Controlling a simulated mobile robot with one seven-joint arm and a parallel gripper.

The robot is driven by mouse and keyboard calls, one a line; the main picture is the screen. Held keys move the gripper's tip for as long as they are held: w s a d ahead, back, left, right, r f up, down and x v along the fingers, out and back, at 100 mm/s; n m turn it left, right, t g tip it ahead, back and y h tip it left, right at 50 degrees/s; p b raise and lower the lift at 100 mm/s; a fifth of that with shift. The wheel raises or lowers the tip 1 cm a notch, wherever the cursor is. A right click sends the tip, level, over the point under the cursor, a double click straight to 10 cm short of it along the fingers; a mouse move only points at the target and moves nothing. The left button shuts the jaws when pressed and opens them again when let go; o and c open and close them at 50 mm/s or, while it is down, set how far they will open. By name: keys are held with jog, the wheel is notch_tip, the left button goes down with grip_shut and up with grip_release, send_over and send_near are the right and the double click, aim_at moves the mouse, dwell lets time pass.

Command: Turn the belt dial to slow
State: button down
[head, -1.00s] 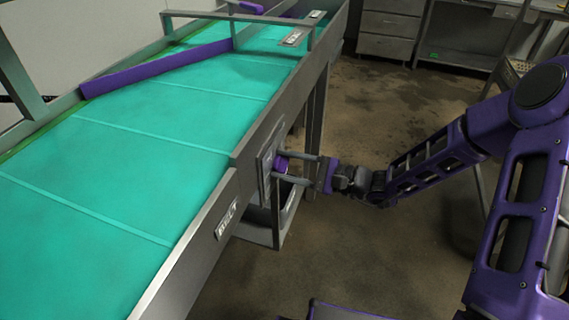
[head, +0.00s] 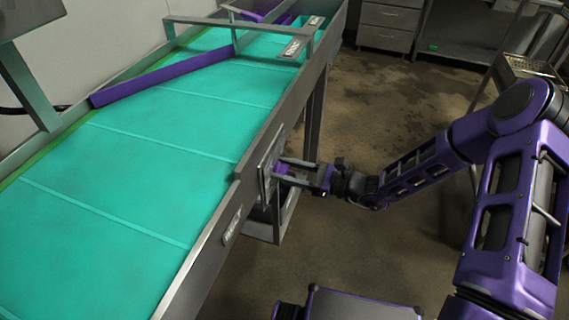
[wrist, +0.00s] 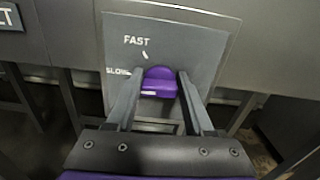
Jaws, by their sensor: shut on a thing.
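The belt dial (wrist: 159,80) is a purple knob on a grey panel (wrist: 205,45) marked FAST above and SLOW at its left. A short white mark on the dial's face lies nearly level, on its left half, a little below the SLOW label. My gripper (wrist: 159,90) is shut on the dial, one finger on each side. In the head view the dial (head: 281,167) shows only as a small purple patch at the conveyor's side, between my gripper's fingers (head: 285,172). Its setting cannot be read there.
The conveyor (head: 150,160) has a teal belt, a metal side rail and a purple diverter bar (head: 165,72) across it. A nameplate (head: 232,225) sits on the rail near the panel. Drawers (head: 388,25) stand at the back. The floor (head: 385,110) beyond my arm is open.

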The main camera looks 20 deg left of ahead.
jog(key=shift+m+p, duration=0.35)
jog(key=shift+m, duration=0.25)
jog(key=shift+f, duration=0.1)
jog(key=shift+c, duration=1.4)
grip_release()
jog(key=shift+d, duration=0.15)
jog(key=s+d, duration=0.1)
jog(key=d, duration=1.6)
jog(key=shift+s, duration=0.15)
jog(key=shift+d, duration=0.1)
